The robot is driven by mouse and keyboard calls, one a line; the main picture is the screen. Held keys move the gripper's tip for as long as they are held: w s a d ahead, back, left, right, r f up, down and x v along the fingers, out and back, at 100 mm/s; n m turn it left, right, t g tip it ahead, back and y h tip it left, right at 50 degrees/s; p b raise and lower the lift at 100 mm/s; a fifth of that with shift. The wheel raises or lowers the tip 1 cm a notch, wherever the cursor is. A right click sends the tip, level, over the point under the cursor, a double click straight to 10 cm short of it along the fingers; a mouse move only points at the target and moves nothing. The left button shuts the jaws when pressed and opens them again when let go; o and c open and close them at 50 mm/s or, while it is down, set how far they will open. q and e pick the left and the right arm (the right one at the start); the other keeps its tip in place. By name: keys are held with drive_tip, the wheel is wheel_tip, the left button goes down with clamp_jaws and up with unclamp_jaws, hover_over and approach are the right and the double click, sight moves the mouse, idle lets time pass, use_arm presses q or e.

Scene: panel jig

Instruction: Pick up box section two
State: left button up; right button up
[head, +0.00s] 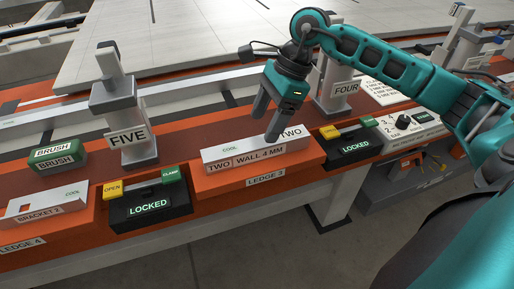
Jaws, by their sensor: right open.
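My right gripper (267,122) reaches in from the right and points down at the bar. Its fingers are apart, one above the bar's back side and one near its right end by the "TWO" label. I cannot tell whether either finger touches the bar. My left gripper is not in view.
Clamp post FIVE (122,120) stands left of ledge 3, and post FOUR (337,95) stands behind right. Locked clamp boxes flank the ledge at left (150,207) and right (353,145). A green brush (58,157) and bracket 2 (45,208) lie at far left.

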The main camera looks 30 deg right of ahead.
sight(256, 142)
drive_tip(key=x, duration=0.4)
drive_tip(key=shift+s+a+f, duration=0.2)
drive_tip(key=shift+a+f, duration=0.05)
drive_tip(key=shift+c, duration=0.4)
drive_tip(key=c, duration=1.2)
drive_tip(key=shift+r, duration=0.1)
clamp_jaws()
drive_tip(key=shift+r, duration=0.1)
